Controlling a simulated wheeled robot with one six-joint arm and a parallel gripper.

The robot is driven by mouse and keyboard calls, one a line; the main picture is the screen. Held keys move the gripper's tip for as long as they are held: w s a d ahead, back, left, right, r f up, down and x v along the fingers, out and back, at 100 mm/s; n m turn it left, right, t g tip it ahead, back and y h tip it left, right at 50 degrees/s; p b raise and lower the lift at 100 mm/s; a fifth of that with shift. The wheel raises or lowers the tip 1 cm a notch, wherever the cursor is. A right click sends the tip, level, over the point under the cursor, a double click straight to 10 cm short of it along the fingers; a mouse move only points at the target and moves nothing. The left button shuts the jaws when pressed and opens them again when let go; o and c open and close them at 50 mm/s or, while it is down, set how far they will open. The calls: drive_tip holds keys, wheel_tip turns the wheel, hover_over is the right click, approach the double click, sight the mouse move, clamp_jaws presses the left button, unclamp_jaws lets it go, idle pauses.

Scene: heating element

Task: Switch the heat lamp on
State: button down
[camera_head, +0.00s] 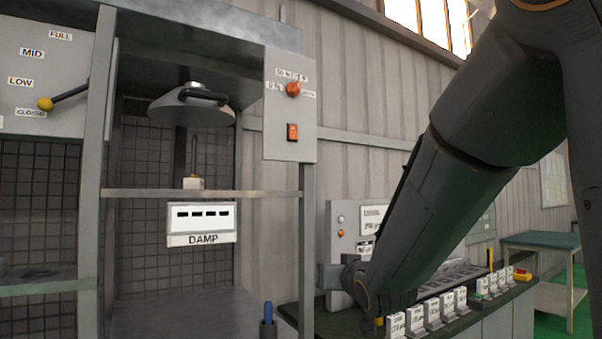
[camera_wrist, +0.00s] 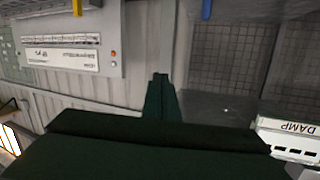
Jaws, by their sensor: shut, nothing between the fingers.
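The heat lamp (camera_head: 192,108) is a grey dome with a dark handle, hanging inside the open grey cabinet in the head view. To its right, a grey control panel (camera_head: 276,112) carries an orange-red knob (camera_head: 293,89) and a red rocker switch (camera_head: 292,132). I cannot tell from the picture whether the lamp is lit. In the wrist view my gripper (camera_wrist: 160,79) is dark green, shut and empty, apart from anything. In the head view my arm reaches down at the right, with its end below and right of the panel. The lamp and its switch do not show in the wrist view.
A display labelled DAMP (camera_head: 203,219) hangs under the cabinet's shelf; it also shows upside down in the wrist view (camera_wrist: 288,141). A blue handle (camera_head: 268,313) stands at the cabinet's front. A lever with a yellow knob (camera_head: 46,104) is at left. Several labelled blocks line the right bench.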

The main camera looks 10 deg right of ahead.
drive_tip(key=s+a+r+n+t+y, duration=0.1)
drive_tip(key=r+t+y, duration=0.3)
drive_tip(key=r, duration=0.9)
drive_tip(key=s+a+r+n+t+y, duration=0.1)
drive_tip(key=s+r+n+t+y, duration=0.2)
drive_tip(key=r, duration=1)
drive_tip(key=shift+s+r+n+t+y, duration=0.25)
drive_tip(key=shift+s+n+t+y, duration=0.15)
drive_tip(key=shift+t+y, duration=0.15)
drive_tip(key=p, duration=0.5)
approach(294, 134)
wheel_tip(294, 134, up, 4)
drive_tip(key=shift+w+a+f+p, duration=0.1)
drive_tip(key=shift+w+a+p, duration=0.15)
drive_tip(key=shift+w, duration=0.4)
drive_tip(key=shift+w+a+f+p, duration=0.15)
drive_tip(key=shift+w+a, duration=0.1)
drive_tip(key=shift+w, duration=0.4)
drive_tip(key=shift+w+a+p, duration=0.2)
drive_tip(key=shift+w+a, duration=0.05)
drive_tip(key=shift+w, duration=0.45)
